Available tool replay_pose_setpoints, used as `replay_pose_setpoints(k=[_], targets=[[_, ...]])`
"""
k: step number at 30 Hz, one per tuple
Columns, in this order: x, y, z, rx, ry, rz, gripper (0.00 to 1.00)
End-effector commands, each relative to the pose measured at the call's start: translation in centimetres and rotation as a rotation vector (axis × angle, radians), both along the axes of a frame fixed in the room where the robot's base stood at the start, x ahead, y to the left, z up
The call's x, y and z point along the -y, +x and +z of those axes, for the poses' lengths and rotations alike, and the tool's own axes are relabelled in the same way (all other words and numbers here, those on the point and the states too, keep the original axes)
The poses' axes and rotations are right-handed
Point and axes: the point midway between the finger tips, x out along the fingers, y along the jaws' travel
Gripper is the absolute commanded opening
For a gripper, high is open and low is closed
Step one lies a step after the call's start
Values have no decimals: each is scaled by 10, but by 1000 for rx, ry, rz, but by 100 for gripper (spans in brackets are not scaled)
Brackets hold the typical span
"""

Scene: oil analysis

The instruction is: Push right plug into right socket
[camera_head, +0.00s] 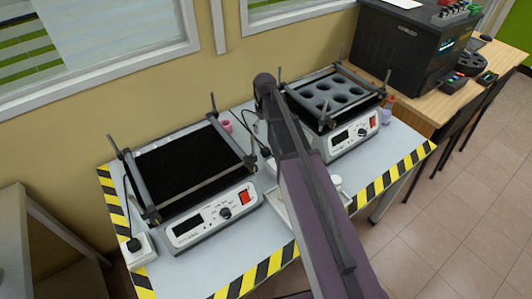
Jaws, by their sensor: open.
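The left shaker (195,205) has a cable running down to a black left plug (134,244) at the white left socket box (140,256), at the table's front left corner. A second dark cable (249,127) runs between the two shakers to a small black shape, apparently the right plug (265,152). A white box, apparently the right socket (270,165), shows just below it, partly hidden by my arm. I cannot tell whether this plug is seated. My arm crosses the middle of the view, and my gripper is not visible.
The right shaker (345,135), with a rack of round holes, stands behind my arm. A pale tray (280,212) lies partly under the arm. The table (237,260) has yellow-black striped edges. A large black machine (410,45) stands on a wooden table at the right.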

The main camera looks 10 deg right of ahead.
Motion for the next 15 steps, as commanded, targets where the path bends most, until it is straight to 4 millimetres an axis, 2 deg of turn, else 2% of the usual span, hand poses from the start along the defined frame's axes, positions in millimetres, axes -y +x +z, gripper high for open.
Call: replay_pose_setpoints(k=[15], targets=[[1,0,-39,0,0,-2,91]])
